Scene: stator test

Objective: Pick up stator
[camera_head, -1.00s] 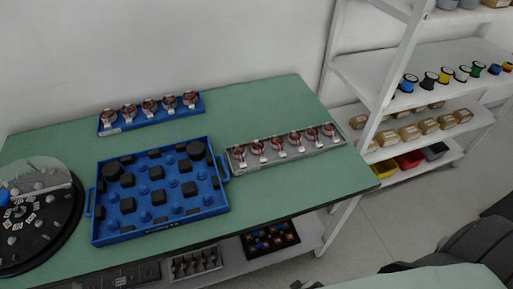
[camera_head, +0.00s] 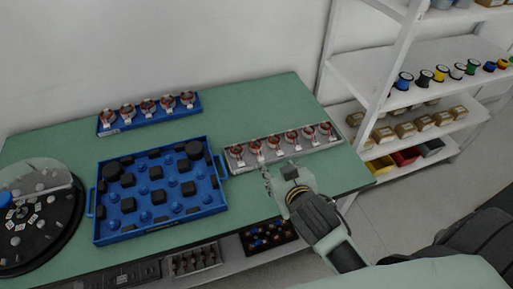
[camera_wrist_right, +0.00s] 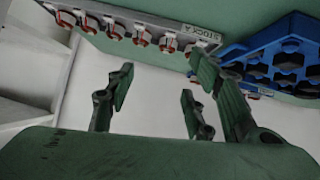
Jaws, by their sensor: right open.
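Several stators with copper-red windings stand in a row in a grey tray (camera_head: 232,168) at the right of the green table. One of these stators (camera_head: 256,148) is just beyond my right gripper (camera_head: 277,174). More stators (camera_head: 147,107) stand in a narrow blue tray (camera_head: 112,130) at the back. My right gripper is open and empty at the front side of the grey tray. In the right wrist view its spread fingers (camera_wrist_right: 165,95) are apart from the grey tray's stators (camera_wrist_right: 168,43) along the top. My left gripper is not in view.
A large blue tray (camera_head: 91,205) with black blocks and blue pegs is left of the grey tray. A round black turntable (camera_head: 45,245) stands at the far left. White shelves (camera_head: 375,70) with spools and boxes stand at the right. The green table (camera_head: 265,100) is bare behind the grey tray.

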